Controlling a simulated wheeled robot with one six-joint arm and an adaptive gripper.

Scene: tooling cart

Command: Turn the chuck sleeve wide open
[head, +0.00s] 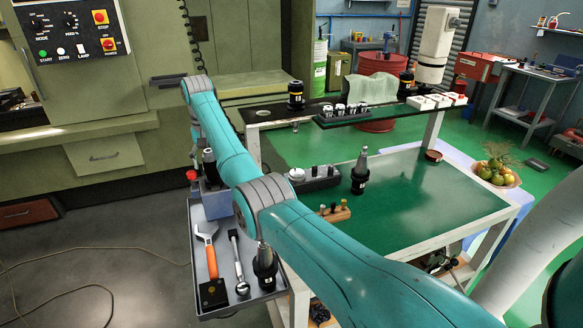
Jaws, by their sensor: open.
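A grey-blue fixture block (215,202) stands at the back of the cart's side tray. A dark tool holder (209,166) stands upright in it, partly behind my teal arm; it may be the chuck, but its sleeve is too small to make out. A red knob (192,175) sits beside the block. My arm crosses from the lower right to the upper left, above the fixture. I cannot make out my gripper or its fingertips; they seem hidden behind the arm.
The side tray (210,303) holds an orange wrench (207,240), a ratchet (238,258) and a black tool holder (265,268). Another holder (360,172) stands on the green cart top (430,190), largely clear at right. A raised shelf (385,115) crosses behind.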

